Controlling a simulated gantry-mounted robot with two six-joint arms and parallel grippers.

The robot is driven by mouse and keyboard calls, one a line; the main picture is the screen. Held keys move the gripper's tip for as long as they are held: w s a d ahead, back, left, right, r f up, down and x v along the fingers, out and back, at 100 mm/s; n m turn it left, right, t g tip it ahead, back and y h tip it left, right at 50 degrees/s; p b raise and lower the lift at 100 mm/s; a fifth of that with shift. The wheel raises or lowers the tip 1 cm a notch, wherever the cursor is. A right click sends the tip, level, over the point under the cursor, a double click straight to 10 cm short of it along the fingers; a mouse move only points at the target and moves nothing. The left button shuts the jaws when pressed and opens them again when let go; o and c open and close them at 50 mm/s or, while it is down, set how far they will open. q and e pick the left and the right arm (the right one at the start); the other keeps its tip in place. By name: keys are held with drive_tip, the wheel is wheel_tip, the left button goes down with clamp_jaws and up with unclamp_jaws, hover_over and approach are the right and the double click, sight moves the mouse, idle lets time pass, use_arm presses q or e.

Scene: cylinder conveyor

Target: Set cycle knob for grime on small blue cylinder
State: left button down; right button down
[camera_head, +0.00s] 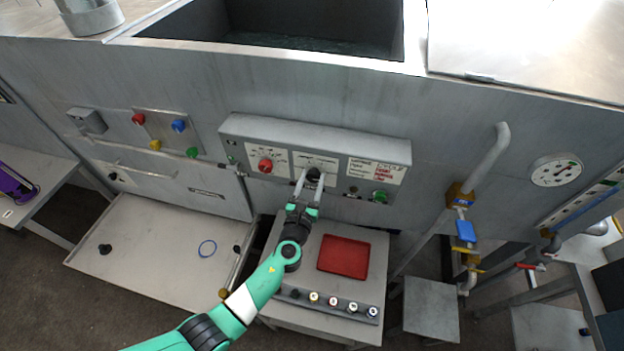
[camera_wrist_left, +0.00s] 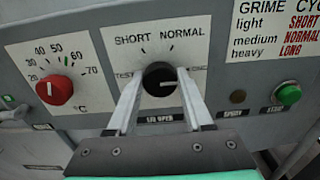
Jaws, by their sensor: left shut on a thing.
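The black cycle knob (camera_wrist_left: 160,81) is on the grey control panel (camera_head: 233,126), with the labels TEST, SHORT, NORMAL and a partly hidden one at right around it. Its white pointer line points right, roughly toward that right-hand label. My left gripper (camera_head: 309,177) reaches up to the panel. In the left wrist view its two fingers (camera_wrist_left: 158,92) are shut on the knob's sides. The grime sign (camera_wrist_left: 278,25) pairs light with SHORT, medium with NORMAL and heavy with LONG. I see no small blue cylinder. My right gripper is not in view.
A red temperature knob (camera_wrist_left: 55,89) is left of the cycle knob, and a green button (camera_wrist_left: 288,94) is right. Below the panel, a table holds a red tray (camera_head: 344,257) and a front rail with several small round pieces (camera_head: 333,302). An open sink (camera_head: 290,40) is above.

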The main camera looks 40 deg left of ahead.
use_arm(q)
drive_tip(key=shift+c, duration=1.5)
unclamp_jaws()
drive_tip(key=shift+s+d, duration=0.1)
drive_tip(key=shift+s+d, duration=0.15)
drive_tip(key=shift+s, duration=0.15)
drive_tip(key=p+v, duration=0.2)
drive_tip(key=v, duration=0.8)
drive_tip(key=shift+s+d, duration=0.15)
drive_tip(key=shift+s, duration=0.15)
drive_tip(key=shift+r, duration=0.1)
